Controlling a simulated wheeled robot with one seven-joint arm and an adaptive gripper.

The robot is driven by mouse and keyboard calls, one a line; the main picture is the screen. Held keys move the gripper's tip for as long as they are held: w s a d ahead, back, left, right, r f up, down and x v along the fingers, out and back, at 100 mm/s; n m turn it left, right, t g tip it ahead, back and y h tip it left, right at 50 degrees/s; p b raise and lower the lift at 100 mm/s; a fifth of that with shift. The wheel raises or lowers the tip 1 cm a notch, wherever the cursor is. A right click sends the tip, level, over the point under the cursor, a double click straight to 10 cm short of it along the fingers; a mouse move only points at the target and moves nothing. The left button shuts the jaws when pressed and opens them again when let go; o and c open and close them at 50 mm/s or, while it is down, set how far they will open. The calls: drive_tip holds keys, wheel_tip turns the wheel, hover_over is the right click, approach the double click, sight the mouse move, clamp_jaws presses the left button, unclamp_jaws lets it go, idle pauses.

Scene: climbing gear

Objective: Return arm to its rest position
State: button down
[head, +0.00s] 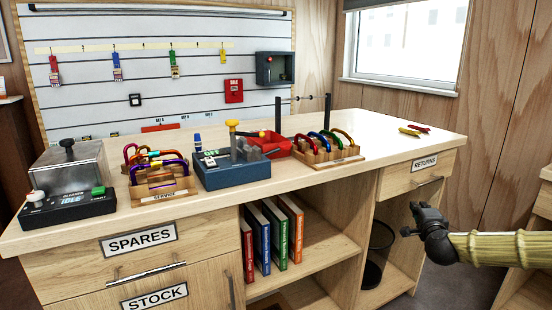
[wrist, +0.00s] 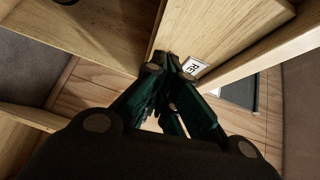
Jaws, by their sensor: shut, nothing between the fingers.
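My gripper (head: 424,220) is at the right in the head view, in front of the workbench's right end and below the level of its top. My arm, in a pale ribbed cover, reaches in from the right edge. In the wrist view the gripper's dark fingers (wrist: 172,100) are drawn together with nothing between them. The gripper is apart from the workbench (head: 400,137) in the head view. The drawer labelled RETURNS (head: 424,163) is shut, just above the gripper.
On the workbench stand a grey-lidded machine (head: 70,190), racks of coloured carabiners (head: 325,147), a blue device (head: 232,170) and a red tray (head: 270,145). Books (head: 272,235) and a black bin (head: 377,255) are below. Another wooden unit (head: 540,205) stands at the right edge.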

drive_tip(key=s+a+f+n+g+y, duration=0.2)
drive_tip(key=s+a+f+n, duration=0.1)
drive_tip(key=a+f, duration=0.5)
drive_tip(key=s+a+f+n+g+y, duration=0.1)
drive_tip(key=s+a+f+n+y, duration=0.15)
drive_tip(key=a+f, duration=0.65)
drive_tip(key=s+a+f+n+g+y, duration=0.1)
drive_tip(key=s+a+f+n+g, duration=0.15)
drive_tip(key=s+a+f, duration=0.35)
drive_tip(key=s+a+f+n+g+y, duration=0.1)
drive_tip(key=s+a+f+n+g, duration=0.15)
drive_tip(key=s+f, duration=0.5)
drive_tip(key=s+a+f+n+g, duration=0.25)
drive_tip(key=s+f, duration=0.35)
drive_tip(key=s, duration=0.4)
drive_tip(key=s+a+f+n+g, duration=0.25)
drive_tip(key=s+f, duration=0.35)
drive_tip(key=s, duration=0.3)
drive_tip(key=s+d+f+n+g+h, duration=0.1)
drive_tip(key=s+d+n+g, duration=0.1)
drive_tip(key=s, duration=0.6)
drive_tip(key=s+d+f+n+g+h, duration=0.1)
drive_tip(key=s+n, duration=0.1)
drive_tip(key=s, duration=0.6)
wheel_tip(320, 180, up, 25)
drive_tip(key=p, duration=2.5)
drive_tip(key=shift+s+d+g, duration=0.15)
drive_tip(key=shift+d+g, duration=0.05)
drive_tip(key=shift+g, duration=0.1)
